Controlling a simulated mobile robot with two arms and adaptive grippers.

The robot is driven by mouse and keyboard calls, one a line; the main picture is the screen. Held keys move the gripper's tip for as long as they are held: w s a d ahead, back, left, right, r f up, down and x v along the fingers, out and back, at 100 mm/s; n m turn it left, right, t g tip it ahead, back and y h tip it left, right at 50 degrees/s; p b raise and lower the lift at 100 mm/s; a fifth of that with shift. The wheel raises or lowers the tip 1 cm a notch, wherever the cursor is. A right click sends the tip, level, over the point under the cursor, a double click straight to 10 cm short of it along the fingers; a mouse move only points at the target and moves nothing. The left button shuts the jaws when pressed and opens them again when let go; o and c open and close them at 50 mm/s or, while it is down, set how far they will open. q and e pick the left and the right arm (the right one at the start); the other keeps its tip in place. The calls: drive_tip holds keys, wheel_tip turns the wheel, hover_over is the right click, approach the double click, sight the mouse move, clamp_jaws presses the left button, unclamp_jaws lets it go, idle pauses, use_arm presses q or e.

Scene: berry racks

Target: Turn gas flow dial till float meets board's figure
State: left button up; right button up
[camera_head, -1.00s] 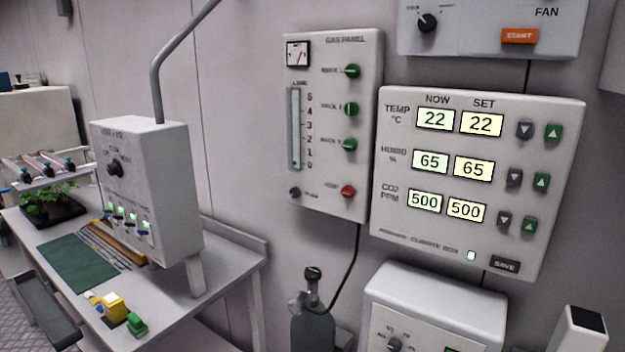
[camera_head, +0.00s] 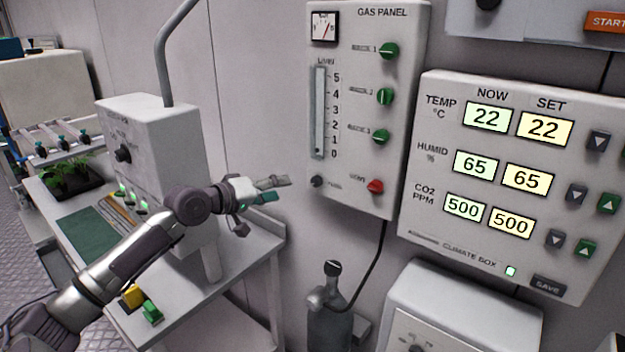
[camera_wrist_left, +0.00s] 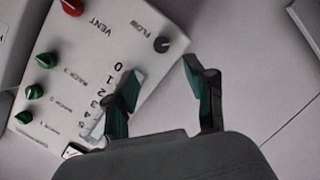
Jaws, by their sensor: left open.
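The gas panel (camera_head: 362,215) is on the wall. Its small dark flow dial (camera_head: 317,181) is at the lower left, under the flow tube (camera_head: 319,110) with its scale from 0 to 5. A small dark mark shows near the tube's bottom; I cannot tell surely that it is the float. My left gripper (camera_head: 273,189) is open and empty, left of the dial and apart from it. In the left wrist view the flow dial (camera_wrist_left: 161,44) lies ahead of the open fingers (camera_wrist_left: 164,74), and one finger covers part of the scale. No board with a figure is recognisable.
Green rack knobs (camera_head: 385,96) and a red vent knob (camera_head: 375,186) are on the same panel. The climate box (camera_head: 420,235) is to its right. A gas cylinder (camera_head: 328,325) stands below. A bench (camera_head: 235,262) with a white dosing unit (camera_head: 150,115) is at left.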

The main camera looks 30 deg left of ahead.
sight(315, 182)
use_arm(q)
drive_tip(key=p+x, duration=0.3)
drive_tip(key=x, duration=0.7)
drive_tip(key=shift+w, duration=0.2)
drive_tip(key=shift+w+d+f, duration=0.15)
drive_tip(key=shift+w+f, duration=0.05)
drive_tip(key=shift+w, duration=0.4)
clamp_jaws()
